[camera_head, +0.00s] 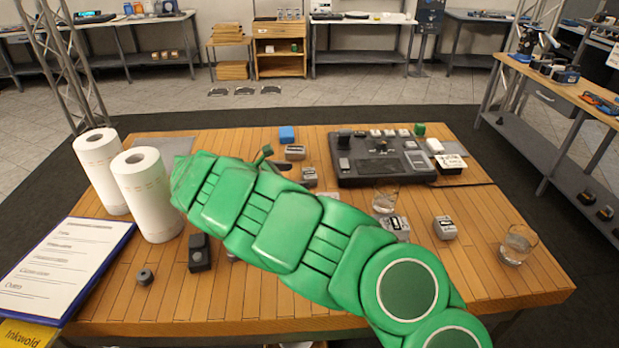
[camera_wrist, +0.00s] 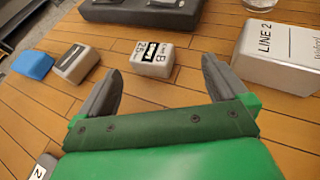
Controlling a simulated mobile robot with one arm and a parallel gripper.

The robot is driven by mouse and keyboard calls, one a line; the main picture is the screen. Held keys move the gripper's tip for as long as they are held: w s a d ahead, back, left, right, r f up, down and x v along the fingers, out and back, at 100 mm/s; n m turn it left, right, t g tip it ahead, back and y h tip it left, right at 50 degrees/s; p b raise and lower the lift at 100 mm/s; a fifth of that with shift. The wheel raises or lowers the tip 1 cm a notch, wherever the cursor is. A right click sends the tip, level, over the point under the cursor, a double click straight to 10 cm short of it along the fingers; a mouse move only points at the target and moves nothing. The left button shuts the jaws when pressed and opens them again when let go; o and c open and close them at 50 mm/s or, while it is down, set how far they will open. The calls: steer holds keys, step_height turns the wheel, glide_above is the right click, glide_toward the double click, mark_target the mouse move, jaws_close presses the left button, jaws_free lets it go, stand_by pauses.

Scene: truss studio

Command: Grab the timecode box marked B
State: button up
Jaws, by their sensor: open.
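The timecode box marked B (camera_wrist: 153,55) is a small light-grey box with a dark label and digits. It stands on the wooden table ahead of my gripper, and in the head view it appears to be the small grey box (camera_head: 309,177) just beyond my arm. My gripper (camera_wrist: 161,66) is open and empty, its two dark fingers spread to either side of the line to the box. The box is beyond the fingertips, seemingly not touched. In the head view my green arm hides most of the gripper; one dark finger shows beside the box.
A grey box (camera_wrist: 74,63) and blue block (camera_wrist: 34,64) stand left of it; a larger LINE 2 box (camera_wrist: 282,56) stands right. Behind is a dark console (camera_head: 375,175). Paper rolls (camera_head: 147,195), a clipboard (camera_head: 65,262) and a glass (camera_head: 516,245) are also on the table.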

mark_target(309, 173)
steer(key=shift+a+f, duration=0.3)
steer(key=shift+a, duration=0.05)
steer(key=shift+w+d+f, duration=0.1)
steer(key=shift+x, duration=1.05)
steer(key=shift+w+d, duration=0.55)
steer(key=shift+d, duration=0.1)
steer(key=shift+w+x, duration=0.2)
steer(key=shift+x, duration=1.7)
steer(key=shift+r, duration=0.25)
steer(key=shift+c, duration=0.3)
steer(key=shift+a, duration=0.1)
steer(key=c, duration=1)
steer(key=shift+r, duration=0.1)
